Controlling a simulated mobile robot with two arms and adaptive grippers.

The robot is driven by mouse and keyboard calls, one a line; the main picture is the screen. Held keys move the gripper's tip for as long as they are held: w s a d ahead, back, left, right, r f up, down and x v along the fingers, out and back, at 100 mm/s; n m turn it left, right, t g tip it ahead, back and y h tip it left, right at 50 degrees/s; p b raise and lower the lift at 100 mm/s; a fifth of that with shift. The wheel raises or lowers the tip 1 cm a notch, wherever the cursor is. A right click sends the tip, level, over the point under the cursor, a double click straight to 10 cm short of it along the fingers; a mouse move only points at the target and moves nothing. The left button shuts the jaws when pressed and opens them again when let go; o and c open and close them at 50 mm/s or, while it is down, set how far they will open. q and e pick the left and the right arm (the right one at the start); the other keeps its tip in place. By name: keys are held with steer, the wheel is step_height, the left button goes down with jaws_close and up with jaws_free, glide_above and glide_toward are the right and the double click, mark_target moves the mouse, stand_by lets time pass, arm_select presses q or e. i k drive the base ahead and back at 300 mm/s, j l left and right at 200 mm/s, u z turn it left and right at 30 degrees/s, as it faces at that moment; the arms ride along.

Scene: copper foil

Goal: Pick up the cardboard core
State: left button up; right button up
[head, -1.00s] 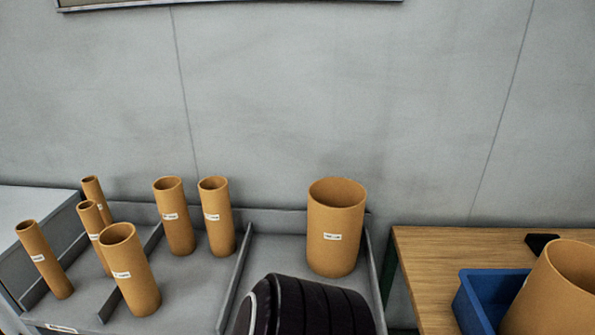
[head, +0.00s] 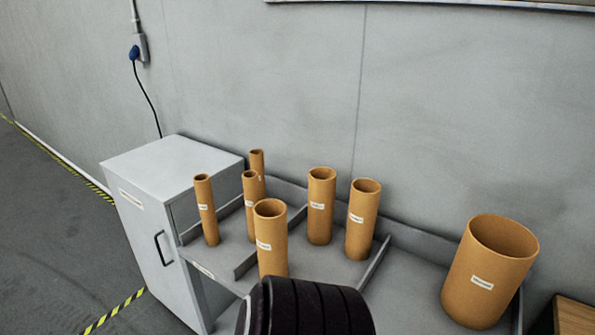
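Several brown cardboard cores with white labels stand upright on a grey divided rack (head: 395,300) in the head view. Thin cores, such as the left one (head: 208,212), stand in the left compartment. Medium cores, such as the front one (head: 271,245), the back one (head: 320,208) and the right one (head: 362,222), stand in the middle. One wide core (head: 488,275) stands alone in the right compartment. Which core the task means cannot be told from the view. Neither gripper is in view. A black ribbed part of mine covers the bottom centre.
A grey cabinet (head: 160,235) with a dark handle stands left of the rack. A grey wall is close behind, with a blue plug (head: 134,53) and cable. A wooden table (head: 575,316) shows at the bottom right. Open floor (head: 55,250) lies at the left.

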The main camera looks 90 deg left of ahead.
mark_target(270, 214)
steer(key=u, duration=2.1)
